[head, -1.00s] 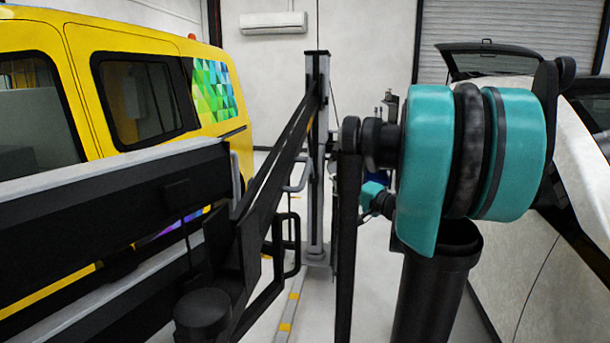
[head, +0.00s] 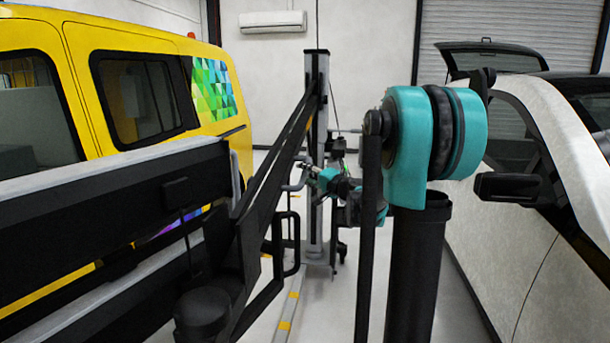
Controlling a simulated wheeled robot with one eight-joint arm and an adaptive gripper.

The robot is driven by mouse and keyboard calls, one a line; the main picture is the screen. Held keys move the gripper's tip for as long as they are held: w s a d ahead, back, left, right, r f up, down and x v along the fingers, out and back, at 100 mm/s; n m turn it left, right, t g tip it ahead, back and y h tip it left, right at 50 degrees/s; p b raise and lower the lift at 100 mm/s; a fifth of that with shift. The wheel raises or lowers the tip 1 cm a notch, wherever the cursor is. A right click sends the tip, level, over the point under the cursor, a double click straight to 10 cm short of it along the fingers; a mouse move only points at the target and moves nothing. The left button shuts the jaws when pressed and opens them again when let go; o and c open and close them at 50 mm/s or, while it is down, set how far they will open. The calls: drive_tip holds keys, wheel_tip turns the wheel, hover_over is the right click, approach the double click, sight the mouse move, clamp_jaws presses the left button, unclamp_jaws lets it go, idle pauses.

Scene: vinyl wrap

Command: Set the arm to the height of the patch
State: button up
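The patch (head: 212,90) is a panel of green, blue and yellow triangles on the rear side of the yellow van (head: 150,42), at the left of the head view. A purple and blue strip of graphic (head: 180,228) shows lower on the van, partly hidden by dark beams. My arm (head: 410,140), teal and black, stands right of centre. Its far part reaches left toward the grey upright post, below the patch's level in the picture. My gripper (head: 322,177) appears small at that end, apart from the van. Its fingers are too small to read.
A grey upright post (head: 316,110) stands mid-picture. Dark beams and a frame (head: 235,240) fill the left foreground. A white car (head: 530,200) with a black mirror (head: 507,187) is close on the right. Bare floor (head: 315,310) shows between.

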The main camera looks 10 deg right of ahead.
drive_tip(key=shift+w, duration=0.1)
drive_tip(key=shift+c, duration=0.6)
clamp_jaws()
drive_tip(key=shift+f, duration=0.1)
drive_tip(key=w+d+f+n, duration=0.1)
drive_tip(key=w+f, duration=0.2)
drive_tip(key=f, duration=0.6)
drive_tip(key=w+d+f+n+t, duration=0.1)
drive_tip(key=w+f, duration=0.2)
drive_tip(key=f, duration=0.5)
drive_tip(key=shift+f+y, duration=0.4)
drive_tip(key=shift+o, duration=0.6)
unclamp_jaws()
